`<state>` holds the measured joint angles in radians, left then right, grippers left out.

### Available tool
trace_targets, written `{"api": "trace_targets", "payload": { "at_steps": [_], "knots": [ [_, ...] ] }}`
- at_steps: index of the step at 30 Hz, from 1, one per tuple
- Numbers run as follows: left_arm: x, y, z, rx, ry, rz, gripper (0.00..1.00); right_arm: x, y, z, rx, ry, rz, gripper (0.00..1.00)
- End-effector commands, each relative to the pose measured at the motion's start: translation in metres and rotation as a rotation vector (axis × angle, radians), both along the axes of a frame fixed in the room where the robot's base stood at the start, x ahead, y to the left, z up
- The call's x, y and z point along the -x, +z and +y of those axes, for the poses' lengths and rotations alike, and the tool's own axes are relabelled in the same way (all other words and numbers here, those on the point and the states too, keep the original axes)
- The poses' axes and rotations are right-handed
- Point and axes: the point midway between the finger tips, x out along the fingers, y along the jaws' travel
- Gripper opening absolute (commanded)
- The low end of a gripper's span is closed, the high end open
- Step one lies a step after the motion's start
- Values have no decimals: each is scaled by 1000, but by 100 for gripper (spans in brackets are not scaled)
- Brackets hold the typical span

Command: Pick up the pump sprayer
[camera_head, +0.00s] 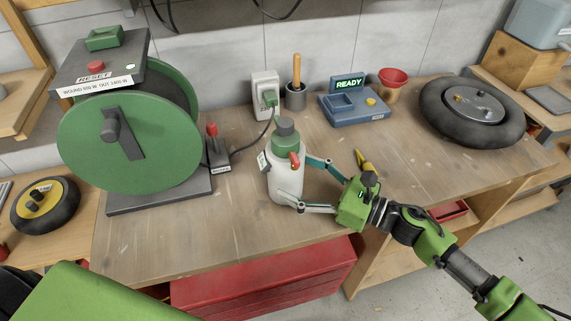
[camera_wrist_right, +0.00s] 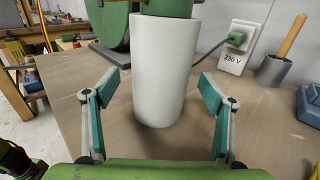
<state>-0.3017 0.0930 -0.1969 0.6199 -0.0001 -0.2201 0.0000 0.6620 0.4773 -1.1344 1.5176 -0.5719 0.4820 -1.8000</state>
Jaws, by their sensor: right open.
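The pump sprayer (camera_head: 286,180) stands upright on the wooden workbench, with a white body, green top, dark cap and red nozzle. Its white body also fills the middle of the right wrist view (camera_wrist_right: 165,70). My right gripper (camera_head: 303,184) is open, with one finger on either side of the sprayer's lower body. In the right wrist view both fingers (camera_wrist_right: 160,95) show gaps to the body, and the sprayer's top is cut off. My left gripper is not in view; a green part of mine shows at the lower left.
Behind the sprayer are a wall socket with a plugged cable (camera_head: 265,95) and a cup with a wooden handle (camera_head: 296,95). A blue READY device (camera_head: 352,108) and a wheel (camera_head: 470,112) are right.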

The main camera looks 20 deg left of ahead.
Motion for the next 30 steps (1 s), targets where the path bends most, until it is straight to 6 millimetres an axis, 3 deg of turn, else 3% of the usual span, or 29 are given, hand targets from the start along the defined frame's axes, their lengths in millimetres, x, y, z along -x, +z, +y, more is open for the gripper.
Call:
{"api": "trace_targets", "payload": {
  "at_steps": [6, 16, 21, 23, 30],
  "knots": [
    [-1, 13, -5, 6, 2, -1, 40, -6, -1, 29, -2, 1, 1, 76],
    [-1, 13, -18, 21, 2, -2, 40, -8, -3, 35, 0, 0, 0, 76],
    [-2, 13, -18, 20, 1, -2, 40, -8, -3, 34, 0, 0, 0, 32],
    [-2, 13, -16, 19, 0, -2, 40, -8, -3, 34, 0, 0, 0, 19],
    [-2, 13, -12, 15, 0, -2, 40, -8, -1, 35, -4, 1, -2, 18]
  ]
}}
